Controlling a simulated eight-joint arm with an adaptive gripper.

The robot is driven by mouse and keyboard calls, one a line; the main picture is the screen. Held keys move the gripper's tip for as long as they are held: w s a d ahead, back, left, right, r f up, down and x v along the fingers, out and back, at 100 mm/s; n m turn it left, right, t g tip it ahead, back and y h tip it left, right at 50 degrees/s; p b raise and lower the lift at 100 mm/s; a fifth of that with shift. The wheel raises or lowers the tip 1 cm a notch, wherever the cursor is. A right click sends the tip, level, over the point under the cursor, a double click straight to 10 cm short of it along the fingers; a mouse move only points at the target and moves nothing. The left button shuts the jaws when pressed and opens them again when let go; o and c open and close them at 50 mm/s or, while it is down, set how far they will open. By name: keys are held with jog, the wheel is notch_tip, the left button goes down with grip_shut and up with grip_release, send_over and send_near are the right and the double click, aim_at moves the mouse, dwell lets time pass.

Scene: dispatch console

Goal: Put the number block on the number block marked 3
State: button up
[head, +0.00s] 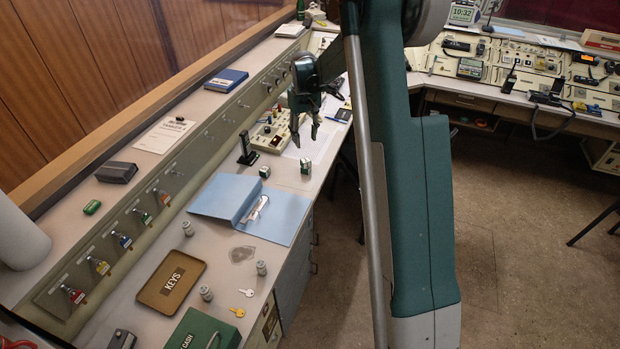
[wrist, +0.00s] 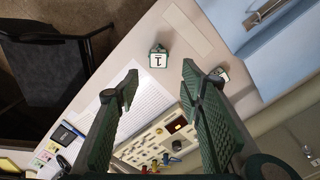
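Two small green-and-white number blocks stand apart on the desk. The one nearer the desk edge (head: 306,165) shows a 1 on its top in the wrist view (wrist: 158,60). The other block (head: 265,172) is partly hidden by a finger in the wrist view (wrist: 219,74), and its number cannot be read. No 3 is legible in either view. My gripper (head: 305,141) is open and empty above the desk, behind the blocks in the head view. In the wrist view its fingertips (wrist: 160,76) are wide apart, with the block marked 1 just beyond the gap.
A blue folder (head: 229,197) lies open in front of the blocks. A dark upright stamp-like object (head: 247,151) stands left of my gripper. A beige control panel (head: 271,134) and a white sheet (head: 322,147) lie beneath or behind it.

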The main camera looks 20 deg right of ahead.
jog(key=s+a+r+t, duration=0.2)
jog(key=s+a+r, duration=0.4)
jog(key=s+r, duration=0.45)
jog(key=s+a+r+t, duration=0.1)
jog(key=s+a+r, duration=0.5)
jog(key=s+r, duration=0.45)
jog(key=s+a+f+t, duration=0.1)
jog(key=s+a+t, duration=0.1)
jog(key=s, duration=1.1)
jog(key=s+a+f+t, duration=0.1)
jog(key=s+a, duration=0.3)
jog(key=s, duration=0.9)
jog(key=shift+a+f+t, duration=0.25)
jog(key=shift+a+t, duration=0.1)
jog(key=shift+t, duration=0.15)
dwell(2.8)
